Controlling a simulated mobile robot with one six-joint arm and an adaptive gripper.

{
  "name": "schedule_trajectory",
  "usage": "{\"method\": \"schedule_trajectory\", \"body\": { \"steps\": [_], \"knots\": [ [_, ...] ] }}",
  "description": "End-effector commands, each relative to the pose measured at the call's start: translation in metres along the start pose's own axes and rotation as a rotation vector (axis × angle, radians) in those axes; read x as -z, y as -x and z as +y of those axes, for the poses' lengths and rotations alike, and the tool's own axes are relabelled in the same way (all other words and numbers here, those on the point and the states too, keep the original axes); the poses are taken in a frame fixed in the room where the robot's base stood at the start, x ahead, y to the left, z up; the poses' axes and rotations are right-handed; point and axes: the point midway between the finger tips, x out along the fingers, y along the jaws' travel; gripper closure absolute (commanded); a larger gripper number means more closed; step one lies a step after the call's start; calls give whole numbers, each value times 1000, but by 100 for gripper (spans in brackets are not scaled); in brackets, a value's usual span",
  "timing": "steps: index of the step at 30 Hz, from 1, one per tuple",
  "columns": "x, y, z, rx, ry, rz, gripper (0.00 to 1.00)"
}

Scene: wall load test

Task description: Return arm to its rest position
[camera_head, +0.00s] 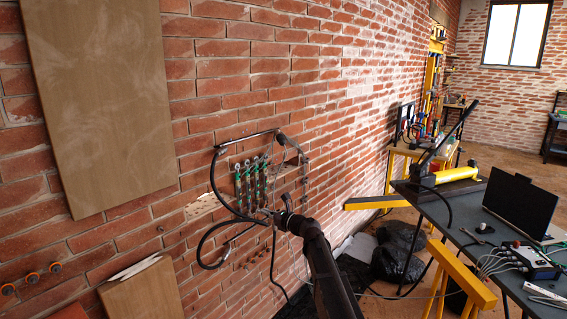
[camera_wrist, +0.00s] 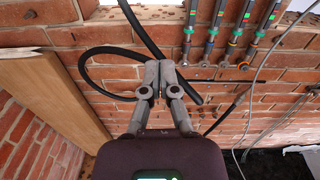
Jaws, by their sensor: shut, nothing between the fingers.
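My arm (camera_head: 325,265) reaches up from the bottom of the head view toward the brick wall. My gripper (camera_head: 266,213) is in front of the wall, just below a row of green-banded gauges (camera_head: 252,182). In the wrist view my gripper (camera_wrist: 153,95) is shut with its fingers together and nothing between them. A black hose (camera_wrist: 88,78) loops close by the fingers and appears to pass behind them. I cannot tell whether it touches them. The gauges (camera_wrist: 228,35) hang at the upper right in the wrist view.
A large wooden panel (camera_head: 100,95) is on the wall at left, with a smaller board (camera_head: 142,292) below. At right a dark table (camera_head: 470,215) on yellow trestles carries a laptop (camera_head: 520,205), a yellow pump (camera_head: 455,175) and cables. Black bags (camera_head: 398,250) lie on the floor between wall and table.

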Motion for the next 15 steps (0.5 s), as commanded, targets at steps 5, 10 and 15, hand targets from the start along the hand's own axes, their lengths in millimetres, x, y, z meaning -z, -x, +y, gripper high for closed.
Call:
{"method": "schedule_trajectory", "body": {
  "steps": [5, 10, 15],
  "knots": [
    [12, 8, 14, -30, 92, 38, 100],
    [28, 22, 28, -69, 216, 91, 100],
    [51, 42, 46, -129, 382, 162, 100]
  ]
}}
